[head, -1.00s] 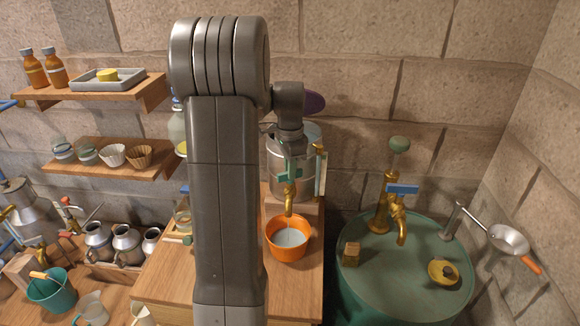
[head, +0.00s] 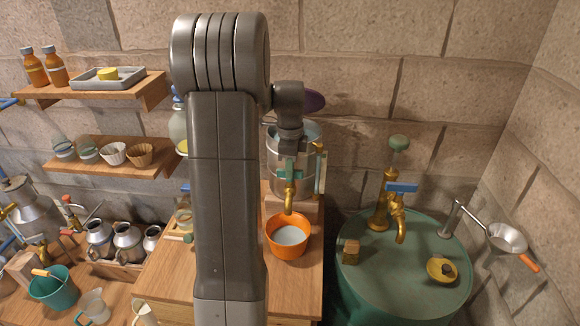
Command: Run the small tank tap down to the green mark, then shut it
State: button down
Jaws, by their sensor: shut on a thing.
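The small metal tank (head: 307,180) stands on a wooden block at the back of the wooden counter. Its brass tap (head: 289,197) points down over an orange bowl (head: 287,249) holding pale liquid. The teal tap handle (head: 281,174) sits across the top of the tap. My gripper (head: 289,167) reaches down in front of the tank and is shut on this handle. A slim upright gauge (head: 320,172) is on the tank's right side. Its level and the green mark are too small to read. I cannot tell whether liquid is running from the spout.
A green barrel (head: 405,285) to the right bears a larger brass tap (head: 398,217) with a blue handle, a wooden block (head: 350,252) and a yellow dish (head: 442,270). Shelves (head: 140,92) hang at left. My arm hides part of the counter (head: 300,290).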

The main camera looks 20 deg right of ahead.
dwell(0.3)
jog(key=c, duration=1.5)
grip_release()
jog(key=shift+o, duration=0.2)
notch_tip(320, 180, up, 14)
jog(key=b, duration=0.1)
jog(key=shift+f, duration=0.1)
